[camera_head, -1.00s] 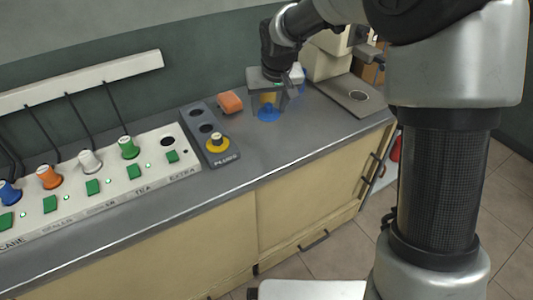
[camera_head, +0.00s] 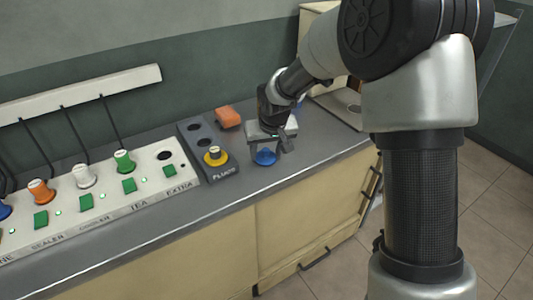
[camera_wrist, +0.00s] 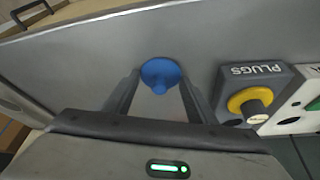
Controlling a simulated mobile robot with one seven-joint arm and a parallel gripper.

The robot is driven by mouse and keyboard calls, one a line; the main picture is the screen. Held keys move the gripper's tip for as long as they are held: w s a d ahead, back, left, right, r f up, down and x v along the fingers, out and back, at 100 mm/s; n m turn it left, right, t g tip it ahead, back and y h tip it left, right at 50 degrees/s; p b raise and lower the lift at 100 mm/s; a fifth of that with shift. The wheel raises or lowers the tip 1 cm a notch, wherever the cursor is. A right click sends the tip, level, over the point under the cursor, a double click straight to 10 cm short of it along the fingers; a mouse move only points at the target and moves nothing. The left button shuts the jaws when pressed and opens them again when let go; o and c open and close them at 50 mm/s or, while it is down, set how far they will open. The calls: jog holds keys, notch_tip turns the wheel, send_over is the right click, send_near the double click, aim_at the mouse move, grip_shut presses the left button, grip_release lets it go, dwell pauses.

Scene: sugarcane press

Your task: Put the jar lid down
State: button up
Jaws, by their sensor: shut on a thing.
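The jar lid (camera_head: 265,158) is blue and round with a knob, and it is low over the grey counter in the head view. In the wrist view the lid (camera_wrist: 160,70) lies between my fingertips, its knob towards me. My gripper (camera_head: 271,148) points down at the counter and is shut on the lid. It also shows at the bottom of the wrist view (camera_wrist: 158,88). I cannot tell whether the lid touches the counter.
Left of the lid stands a grey plug block (camera_head: 207,152) with a yellow-ringed plug (camera_head: 215,156). An orange block (camera_head: 228,117) lies behind. A white socket panel (camera_head: 107,196) runs along the left. Bare counter (camera_head: 235,196) lies in front.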

jog(key=shift+r, duration=0.1)
jog(key=shift+f, duration=0.3)
jog(key=o, duration=1)
jog(key=shift+r, duration=0.1)
jog(key=shift+r, duration=0.1)
